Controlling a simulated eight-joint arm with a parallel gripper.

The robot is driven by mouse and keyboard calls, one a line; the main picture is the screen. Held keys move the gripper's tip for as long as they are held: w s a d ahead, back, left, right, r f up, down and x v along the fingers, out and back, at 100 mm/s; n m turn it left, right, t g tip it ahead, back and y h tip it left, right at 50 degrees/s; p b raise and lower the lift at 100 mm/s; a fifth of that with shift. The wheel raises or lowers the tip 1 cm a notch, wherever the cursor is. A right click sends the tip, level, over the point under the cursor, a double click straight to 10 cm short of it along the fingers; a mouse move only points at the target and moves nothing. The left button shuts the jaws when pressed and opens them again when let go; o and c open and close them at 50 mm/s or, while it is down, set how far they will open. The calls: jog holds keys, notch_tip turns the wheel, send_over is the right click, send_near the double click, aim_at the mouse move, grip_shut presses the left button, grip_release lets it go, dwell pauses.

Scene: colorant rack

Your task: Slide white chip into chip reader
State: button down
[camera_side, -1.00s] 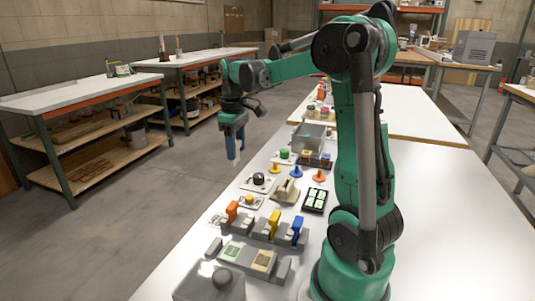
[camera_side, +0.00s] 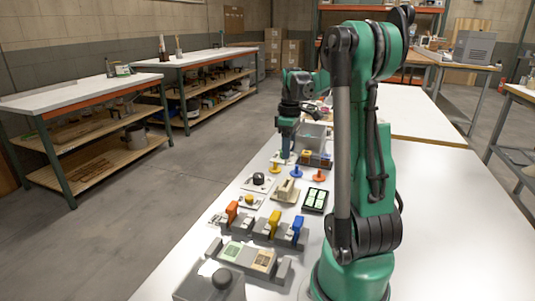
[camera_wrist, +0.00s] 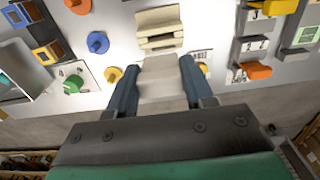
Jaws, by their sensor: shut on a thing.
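The white chip (camera_wrist: 162,84) is a pale flat piece between the two blue-grey fingers of my gripper (camera_wrist: 158,64) in the wrist view. My gripper is shut on it. The chip's far end points toward the beige slotted chip reader (camera_wrist: 158,20); from above I cannot tell the height gap between them. In the side view the reader (camera_side: 286,191) stands mid-table, and my gripper (camera_side: 287,154) hangs fingers down beyond it, near the grey bin. The chip cannot be made out in the side view.
Blue (camera_wrist: 97,42) and yellow (camera_wrist: 113,74) pegs lie left of the reader in the wrist view, with a green knob (camera_wrist: 72,85) and a grey bin (camera_wrist: 14,80). An orange lever (camera_wrist: 255,70) is at the right. The table's right side (camera_side: 440,215) is clear in the side view.

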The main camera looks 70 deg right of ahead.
jog(key=shift+f, duration=2.5)
jog(key=shift+f, duration=1.8)
jog(key=shift+c, duration=1.3)
grip_release()
jog(key=shift+r, duration=2.85)
jog(key=shift+a, duration=0.1)
